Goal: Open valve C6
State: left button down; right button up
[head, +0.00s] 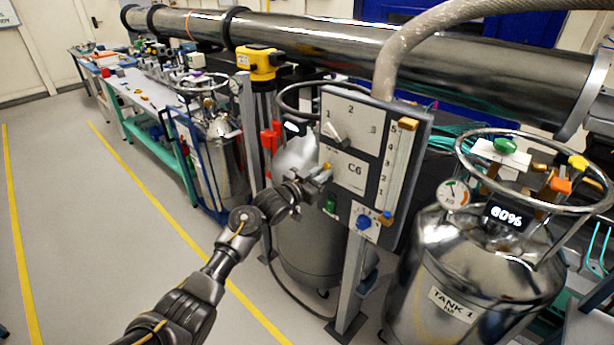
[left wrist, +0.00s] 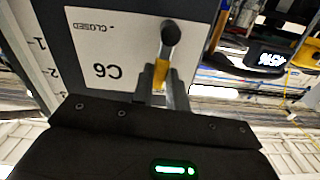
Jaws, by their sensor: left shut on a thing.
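The C6 panel (head: 347,170) is a white plate with the label "C6" on a grey upright board. My left gripper (head: 318,180) is at the panel's left edge. In the left wrist view, where the panel (left wrist: 92,45) appears upside down, the fingers (left wrist: 160,82) are shut on the yellow valve handle (left wrist: 163,72). A round dark knob (left wrist: 171,33) shows above the fingertips. The word "CLOSED" with a tick mark is printed on the plate. In the head view the gripper partly hides the handle. My right gripper is not in view.
The board also carries a numbered selector (head: 338,132), a vertical scale (head: 398,165), a green switch (head: 330,205) and a blue knob (head: 363,222). A steel tank (head: 470,260) marked "TANK 1" stands to the right. The floor (head: 120,230) at left is clear.

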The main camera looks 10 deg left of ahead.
pick_arm(q)
jog(key=shift+f+n, duration=0.1)
jog(key=shift+n, duration=0.2)
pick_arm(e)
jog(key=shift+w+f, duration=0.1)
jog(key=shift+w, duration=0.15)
pick_arm(q)
jog(key=shift+a, duration=0.1)
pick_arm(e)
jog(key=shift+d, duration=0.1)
pick_arm(q)
jog(key=c, duration=1.4)
grip_release()
jog(key=shift+w, duration=0.1)
jog(key=b+v, duration=0.2)
jog(key=v, duration=0.9)
jog(key=shift+w, duration=0.1)
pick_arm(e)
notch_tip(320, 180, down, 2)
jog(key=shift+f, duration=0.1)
